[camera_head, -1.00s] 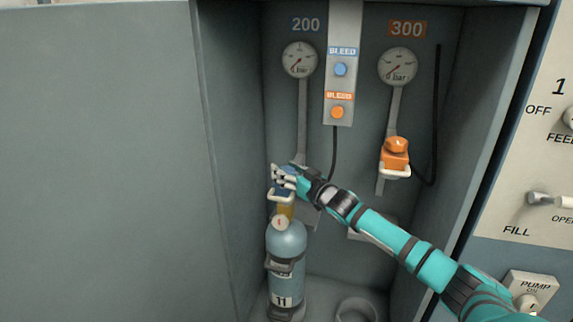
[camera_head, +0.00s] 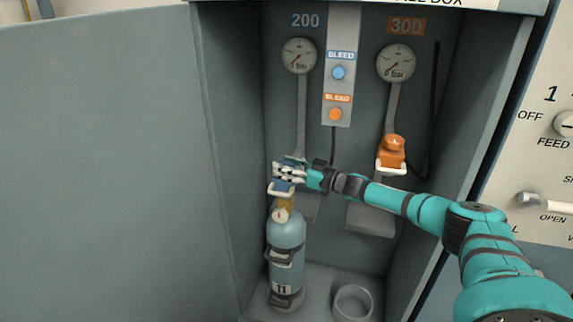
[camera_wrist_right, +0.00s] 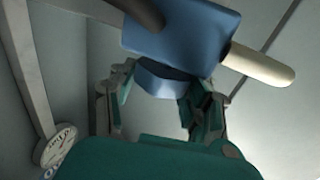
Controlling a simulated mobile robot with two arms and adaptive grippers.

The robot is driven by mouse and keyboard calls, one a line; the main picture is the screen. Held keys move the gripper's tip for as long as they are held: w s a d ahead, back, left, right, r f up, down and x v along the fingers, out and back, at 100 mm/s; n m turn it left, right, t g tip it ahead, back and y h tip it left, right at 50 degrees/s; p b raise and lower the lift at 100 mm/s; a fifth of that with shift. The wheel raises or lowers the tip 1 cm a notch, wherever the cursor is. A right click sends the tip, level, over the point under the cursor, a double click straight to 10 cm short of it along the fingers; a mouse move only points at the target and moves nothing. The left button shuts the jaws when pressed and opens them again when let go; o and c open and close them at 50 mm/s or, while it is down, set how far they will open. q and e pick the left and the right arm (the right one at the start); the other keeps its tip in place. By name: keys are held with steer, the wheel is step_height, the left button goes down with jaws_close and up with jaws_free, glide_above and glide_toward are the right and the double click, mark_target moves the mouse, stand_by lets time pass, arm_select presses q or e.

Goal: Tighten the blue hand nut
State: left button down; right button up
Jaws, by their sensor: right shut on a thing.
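The blue hand nut (camera_wrist_right: 162,80) sits between the two fingers of my right gripper (camera_wrist_right: 160,100) in the right wrist view, just against a larger blue block (camera_wrist_right: 190,32) with a pale handle (camera_wrist_right: 258,66). In the head view my right gripper (camera_head: 288,173) is shut on the nut above the cylinder's top, and its fingers hide most of the nut. The blue-grey cylinder (camera_head: 286,240) marked 11 stands upright below. My left gripper does not show.
An orange fitting (camera_head: 391,150) hangs at the right under the 300 gauge (camera_head: 396,63). The 200 gauge (camera_head: 299,56) is above my gripper. An empty ring holder (camera_head: 353,303) is right of the cylinder. Cabinet walls close in both sides.

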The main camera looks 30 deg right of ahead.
steer(key=shift+r, duration=0.1)
stand_by(0.3)
steer(key=o, duration=1.2)
steer(key=shift+s+d, duration=0.15)
steer(key=shift+s, duration=0.05)
steer(key=v, duration=0.7)
